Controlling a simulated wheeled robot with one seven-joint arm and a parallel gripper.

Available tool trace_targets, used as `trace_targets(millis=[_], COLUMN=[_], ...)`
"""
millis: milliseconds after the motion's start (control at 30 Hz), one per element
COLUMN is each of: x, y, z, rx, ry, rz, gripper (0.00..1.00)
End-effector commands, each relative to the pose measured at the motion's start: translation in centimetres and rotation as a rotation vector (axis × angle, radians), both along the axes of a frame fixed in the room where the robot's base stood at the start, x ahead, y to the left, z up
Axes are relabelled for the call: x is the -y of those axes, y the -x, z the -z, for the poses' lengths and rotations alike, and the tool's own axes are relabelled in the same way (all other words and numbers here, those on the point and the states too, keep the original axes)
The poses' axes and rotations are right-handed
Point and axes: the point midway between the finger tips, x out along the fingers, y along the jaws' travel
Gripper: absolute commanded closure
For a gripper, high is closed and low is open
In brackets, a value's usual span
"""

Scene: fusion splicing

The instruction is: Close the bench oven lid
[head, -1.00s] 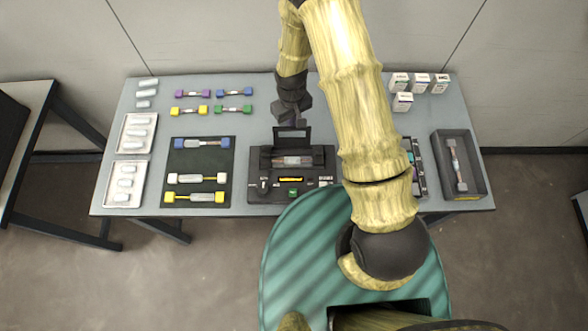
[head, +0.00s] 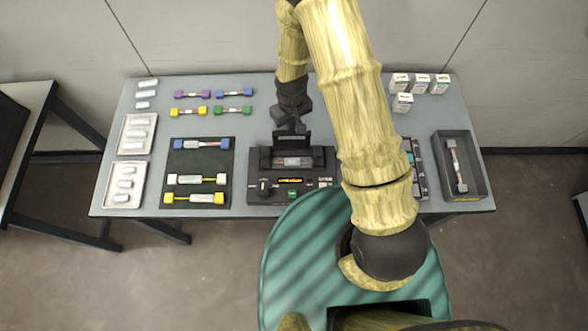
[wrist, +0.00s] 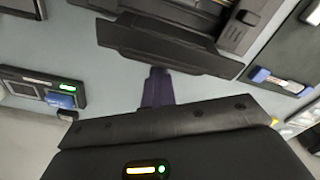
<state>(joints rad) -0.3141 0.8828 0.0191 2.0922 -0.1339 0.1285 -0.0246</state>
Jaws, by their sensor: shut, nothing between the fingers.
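The bench oven (head: 257,194) is the dark unit at the middle of the table, with a small lit display and a green button on its front panel. Its dark lid (head: 291,141) is partly raised at the back and leans forward, not flat. My gripper (head: 292,122) is shut and empty, just behind the lid on its far side. In the wrist view, the narrow fingers (wrist: 157,86) reach up to the edge of a dark flap (wrist: 165,45), which seems to be the lid. Whether they touch it I cannot tell.
A dark mat (head: 181,155) with several splice pieces lies left of the oven. White trays (head: 105,193) stand further left. A dark open box (head: 475,187) is at the right, and small white cartons (head: 420,84) stand behind it. My arm hides part of the table right of the oven.

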Motion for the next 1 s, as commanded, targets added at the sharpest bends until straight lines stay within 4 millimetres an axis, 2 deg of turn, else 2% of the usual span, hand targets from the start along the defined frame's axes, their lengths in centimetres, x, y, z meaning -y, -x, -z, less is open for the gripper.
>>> trace_targets(millis=[33,1000], x=[0.0,0.0], y=[2.3,5.2], z=[1.1,0.9], rx=[-0.056,-0.038], ry=[0.013,0.010], rz=[-0.012,-0.006], gripper=[1.00,1.00])
